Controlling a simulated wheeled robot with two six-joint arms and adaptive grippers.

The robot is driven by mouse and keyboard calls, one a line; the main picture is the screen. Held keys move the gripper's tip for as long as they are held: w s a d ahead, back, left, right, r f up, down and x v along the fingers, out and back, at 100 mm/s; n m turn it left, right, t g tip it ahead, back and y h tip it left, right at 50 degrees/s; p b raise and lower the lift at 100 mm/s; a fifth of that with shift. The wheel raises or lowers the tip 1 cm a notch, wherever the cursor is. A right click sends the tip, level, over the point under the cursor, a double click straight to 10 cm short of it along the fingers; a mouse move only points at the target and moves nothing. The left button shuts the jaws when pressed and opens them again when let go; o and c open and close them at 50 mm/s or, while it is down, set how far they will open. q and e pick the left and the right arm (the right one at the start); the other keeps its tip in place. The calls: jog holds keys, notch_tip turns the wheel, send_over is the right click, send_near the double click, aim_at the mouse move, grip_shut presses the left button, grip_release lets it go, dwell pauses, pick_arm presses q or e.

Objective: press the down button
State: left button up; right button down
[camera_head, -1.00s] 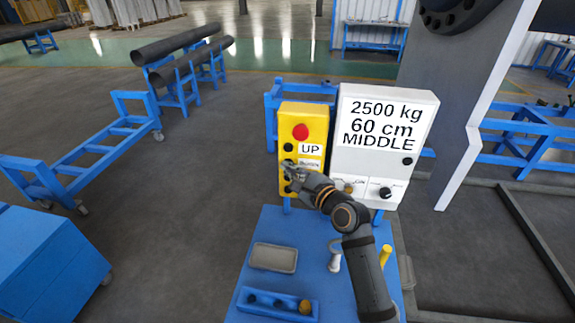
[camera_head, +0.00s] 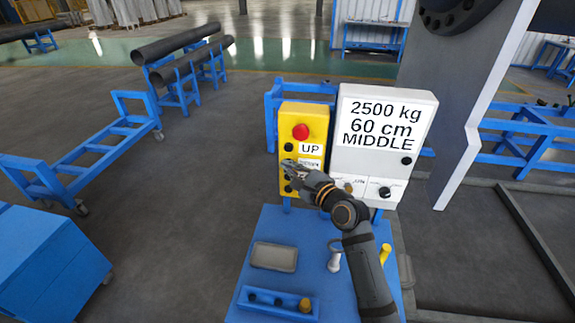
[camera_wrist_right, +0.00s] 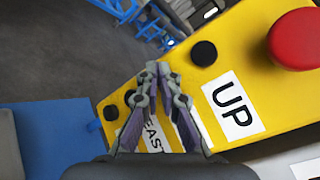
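The yellow control box (camera_head: 317,122) faces me with a red button (camera_head: 301,131) on top and a column of black buttons below. The black button by the UP label (camera_head: 311,149) is clear in both views; in the right wrist view this black button (camera_wrist_right: 204,53) is just right of my fingertips. My right gripper (camera_head: 285,163) is at the button below UP and covers it and part of its label. In the wrist view my right gripper (camera_wrist_right: 158,68) has its fingertips together and empty. Whether they touch the button cannot be told. My left gripper is not in view.
A grey-white box (camera_head: 385,160) reading "2500 kg 60 cm MIDDLE" stands right beside the yellow box. Below is a blue table (camera_head: 262,225) with a grey tray (camera_head: 274,257) and a blue holder (camera_head: 262,306).

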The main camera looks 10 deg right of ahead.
jog(key=shift+s+a+f+p, duration=0.15)
jog(key=shift+s+f+p, duration=0.15)
jog(key=shift+s+f, duration=0.1)
jog(key=shift+r, duration=0.1)
jog(key=s+a+p, duration=0.1)
jog(key=s+a, duration=0.1)
jog(key=s, duration=0.3)
jog(key=shift+s+a+p, duration=0.2)
jog(key=shift+s+p, duration=0.15)
jog(key=shift+p, duration=0.05)
